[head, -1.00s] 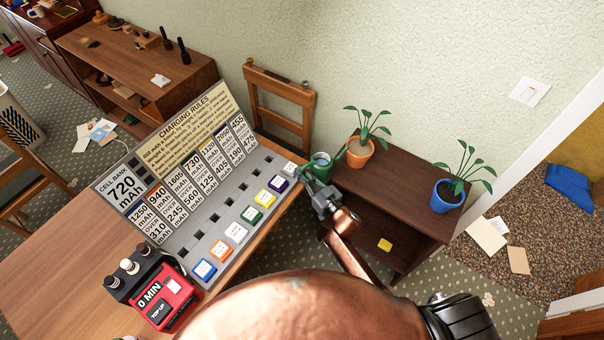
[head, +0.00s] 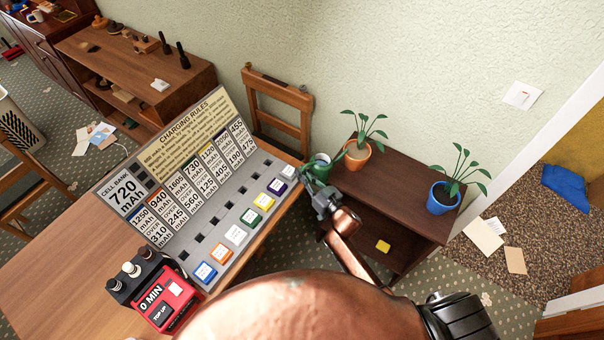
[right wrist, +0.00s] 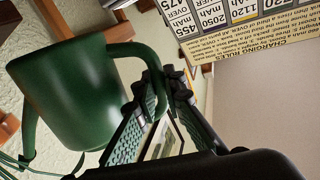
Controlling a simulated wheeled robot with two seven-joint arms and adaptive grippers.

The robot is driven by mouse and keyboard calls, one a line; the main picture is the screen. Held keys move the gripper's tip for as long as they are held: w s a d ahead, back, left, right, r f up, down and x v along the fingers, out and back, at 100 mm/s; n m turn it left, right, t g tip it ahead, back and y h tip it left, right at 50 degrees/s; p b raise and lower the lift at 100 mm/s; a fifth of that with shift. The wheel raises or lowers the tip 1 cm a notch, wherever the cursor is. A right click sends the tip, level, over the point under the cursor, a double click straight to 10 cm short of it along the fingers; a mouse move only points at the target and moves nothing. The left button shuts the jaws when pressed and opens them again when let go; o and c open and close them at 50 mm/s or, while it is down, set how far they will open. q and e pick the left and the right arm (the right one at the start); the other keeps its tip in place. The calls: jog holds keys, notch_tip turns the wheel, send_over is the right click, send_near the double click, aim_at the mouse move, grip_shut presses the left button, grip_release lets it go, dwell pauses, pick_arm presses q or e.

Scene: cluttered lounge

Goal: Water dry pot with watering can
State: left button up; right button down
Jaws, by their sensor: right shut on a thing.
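A green watering can (head: 321,161) is at the left end of the dark shelf, close beside the orange pot. My right gripper (head: 315,187) is shut on its handle; the handle between the fingers (right wrist: 165,95) and the can's body (right wrist: 65,90) show in the right wrist view. The can looks tilted in that view. An orange pot (head: 357,159) with light, pale soil and a green plant stands on the shelf. A blue pot (head: 441,201) with darker soil and a plant stands at the shelf's right end. My left gripper is not in view.
The dark wooden shelf (head: 395,190) stands against the wall, with a yellow block (head: 383,246) on its lower level. A table with a charging board (head: 190,195) and red timer (head: 165,297) is at left. A wooden chair (head: 280,105) stands behind.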

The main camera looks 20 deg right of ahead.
aim_at(310, 163)
jog(key=shift+w+d+r+m+p, duration=0.1)
jog(key=shift+d+r+m+p, duration=0.15)
jog(key=shift+r+p, duration=0.4)
jog(key=shift+d+r+m+p, duration=0.1)
jog(key=shift+r+m+p, duration=0.25)
jog(key=shift+r+p, duration=0.2)
jog(key=shift+w+d+r+m+t+p, duration=0.15)
jog(key=shift+d+r+m+p, duration=0.4)
jog(key=shift+r+p, duration=0.4)
jog(key=shift+w+d+r+m+t+p, duration=0.1)
jog(key=shift+d+r+m+p, duration=0.4)
jog(key=shift+r+p, duration=0.4)
jog(key=shift+w+d+r+m+t+p, duration=0.15)
jog(key=shift+d+r+m+p, duration=0.4)
jog(key=shift+r+p, duration=0.4)
dwell(0.3)
jog(key=f+n+b, duration=0.1)
jog(key=f+b, duration=0.1)
jog(key=f, duration=0.1)
jog(key=f+n+b, duration=0.1)
jog(key=shift+s+a+f+n, duration=0.1)
jog(key=shift+a+f+n, duration=0.1)
jog(key=shift+a+n, duration=0.15)
jog(key=shift+a+f+n+g+b, duration=0.1)
jog(key=shift+f+n+g+b, duration=0.2)
jog(key=shift+f+n+b, duration=0.15)
jog(key=shift+r, duration=0.1)
